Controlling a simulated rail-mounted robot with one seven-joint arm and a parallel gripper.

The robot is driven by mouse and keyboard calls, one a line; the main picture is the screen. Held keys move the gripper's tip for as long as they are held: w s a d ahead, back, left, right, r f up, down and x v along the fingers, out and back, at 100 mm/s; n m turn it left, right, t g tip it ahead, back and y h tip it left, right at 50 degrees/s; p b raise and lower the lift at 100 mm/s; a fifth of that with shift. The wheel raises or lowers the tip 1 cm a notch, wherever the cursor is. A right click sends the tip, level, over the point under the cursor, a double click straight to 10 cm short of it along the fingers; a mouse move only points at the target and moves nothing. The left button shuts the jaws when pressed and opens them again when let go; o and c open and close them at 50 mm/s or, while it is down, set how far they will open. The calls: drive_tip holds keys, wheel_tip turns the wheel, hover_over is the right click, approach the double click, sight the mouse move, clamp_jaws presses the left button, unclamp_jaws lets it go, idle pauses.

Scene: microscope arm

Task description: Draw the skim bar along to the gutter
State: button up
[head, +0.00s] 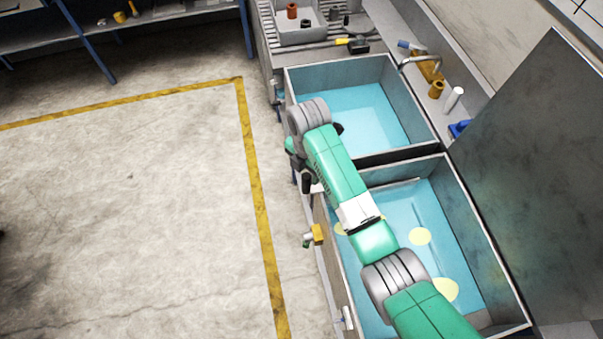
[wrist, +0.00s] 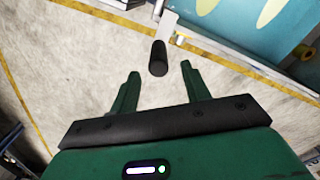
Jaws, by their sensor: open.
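The skim bar's black handle (head: 306,184) hangs out over the near side wall of the front basin. In the wrist view the handle (wrist: 158,58) lies just ahead of and between my fingertips, with a pale grey plate joined to it. A thin pale strip (head: 404,182) across the basin's back end looks like the bar; my arm hides the part between. My gripper (wrist: 160,72) is open and empty; in the head view it is mostly hidden under my wrist. The front basin (head: 490,255) holds blue water with pale yellow patches (head: 420,236). I cannot clearly make out the gutter.
A second blue basin (head: 362,105) lies behind, past a dividing wall. A yellow block with a tap (head: 318,234) sticks out of the front basin's near side. A faucet (head: 420,62) and bottles stand on the far ledge. Open concrete floor (head: 130,190) lies left.

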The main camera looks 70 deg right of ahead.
sight(306, 181)
wheel_tip(306, 181, down, 6)
drive_tip(key=shift+f, duration=0.2)
drive_tip(key=shift+r, duration=0.1)
clamp_jaws()
